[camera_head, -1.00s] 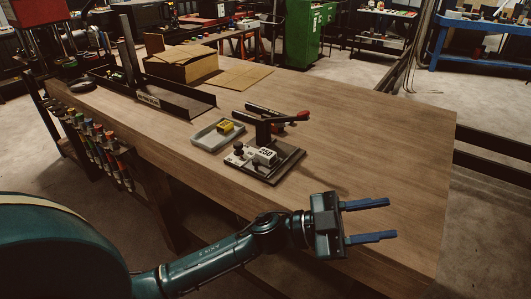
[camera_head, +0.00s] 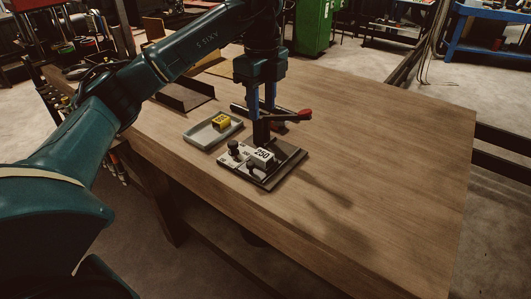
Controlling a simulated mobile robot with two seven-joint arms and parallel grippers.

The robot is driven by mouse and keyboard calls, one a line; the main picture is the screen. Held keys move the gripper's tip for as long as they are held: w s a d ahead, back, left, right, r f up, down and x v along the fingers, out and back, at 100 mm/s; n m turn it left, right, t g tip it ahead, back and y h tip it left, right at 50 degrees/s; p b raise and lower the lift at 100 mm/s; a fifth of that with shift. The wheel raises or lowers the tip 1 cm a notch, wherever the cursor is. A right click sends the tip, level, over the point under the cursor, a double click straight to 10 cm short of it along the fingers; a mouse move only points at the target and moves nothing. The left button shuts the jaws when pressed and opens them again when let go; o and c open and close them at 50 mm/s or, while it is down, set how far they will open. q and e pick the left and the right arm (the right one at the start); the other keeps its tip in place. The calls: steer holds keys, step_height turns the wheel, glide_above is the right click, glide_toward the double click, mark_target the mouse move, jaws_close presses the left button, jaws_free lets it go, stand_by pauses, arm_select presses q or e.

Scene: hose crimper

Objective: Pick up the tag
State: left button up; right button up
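A small yellow block-like tag (camera_head: 221,122) with dark marking lies in a shallow grey tray (camera_head: 205,141) on the wooden table. A white piece marked 250 (camera_head: 263,155) sits on the dark base of the hose crimper (camera_head: 285,166), right of the tray; I cannot tell which of the two the task means. The crimper has a lever with a red end (camera_head: 304,114). My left gripper (camera_head: 262,112) points down with its blue fingers apart and nothing visible between them. It shows at the crimper's post, right of the yellow tag; its exact height is unclear. My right gripper is not in view.
The wooden table (camera_head: 385,160) is clear on the right and at the front right. A green cabinet (camera_head: 314,27) stands beyond the table.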

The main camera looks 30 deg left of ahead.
arm_select(q)
steer(key=b, duration=0.1)
glide_above(262, 154)
step_height(262, 154, down, 7)
steer(key=shift+f, duration=2.9)
steer(key=c, duration=0.7)
steer(key=shift+r, duration=0.1)
